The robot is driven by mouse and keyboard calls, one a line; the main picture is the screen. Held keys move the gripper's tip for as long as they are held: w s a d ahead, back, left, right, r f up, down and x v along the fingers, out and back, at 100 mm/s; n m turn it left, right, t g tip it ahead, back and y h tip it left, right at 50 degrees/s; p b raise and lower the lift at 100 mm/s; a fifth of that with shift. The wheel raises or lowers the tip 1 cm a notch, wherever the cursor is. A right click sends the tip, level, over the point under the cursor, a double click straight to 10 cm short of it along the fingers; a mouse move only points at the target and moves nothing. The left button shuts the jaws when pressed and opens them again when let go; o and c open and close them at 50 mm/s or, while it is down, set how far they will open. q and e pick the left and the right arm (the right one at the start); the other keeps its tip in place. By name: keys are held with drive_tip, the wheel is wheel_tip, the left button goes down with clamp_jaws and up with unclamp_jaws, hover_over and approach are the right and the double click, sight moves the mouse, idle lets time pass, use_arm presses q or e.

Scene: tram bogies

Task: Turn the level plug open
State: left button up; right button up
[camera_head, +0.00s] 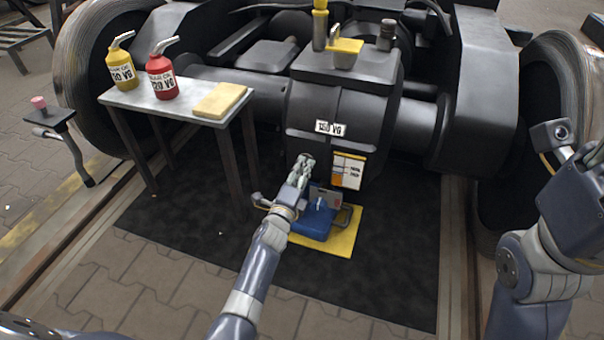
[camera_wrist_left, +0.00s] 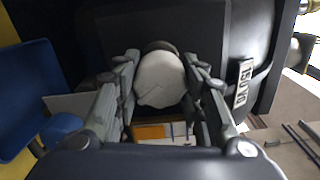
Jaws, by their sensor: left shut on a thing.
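The level plug (camera_wrist_left: 159,80) shows in the left wrist view as a pale round cap with a thin line across its face, on the dark gearbox housing (camera_head: 335,105). My left gripper (camera_head: 303,162) reaches the lower left front of the housing in the head view and covers the plug there. In the left wrist view my left gripper (camera_wrist_left: 160,85) has one finger on each side of the plug and is shut on it. In the head view my right arm (camera_head: 545,235) stands at the right edge; its gripper (camera_head: 551,133) is partly in view, its jaws unclear.
A blue container (camera_head: 312,225) stands on a yellow mat (camera_head: 343,240) below the gripper. A small table (camera_head: 185,100) at left holds a yellow oil can (camera_head: 122,68), a red oil can (camera_head: 161,75) and a yellow cloth (camera_head: 219,101). A level sticker (camera_head: 348,171) is beside the plug.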

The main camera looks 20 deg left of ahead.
idle(0.4)
use_arm(q)
drive_tip(key=o, duration=1.1)
drive_tip(key=shift+s+f, duration=0.1)
drive_tip(key=shift+s, duration=0.55)
drive_tip(key=s, duration=1)
drive_tip(key=shift+s+a, duration=0.15)
drive_tip(key=shift+s, duration=0.25)
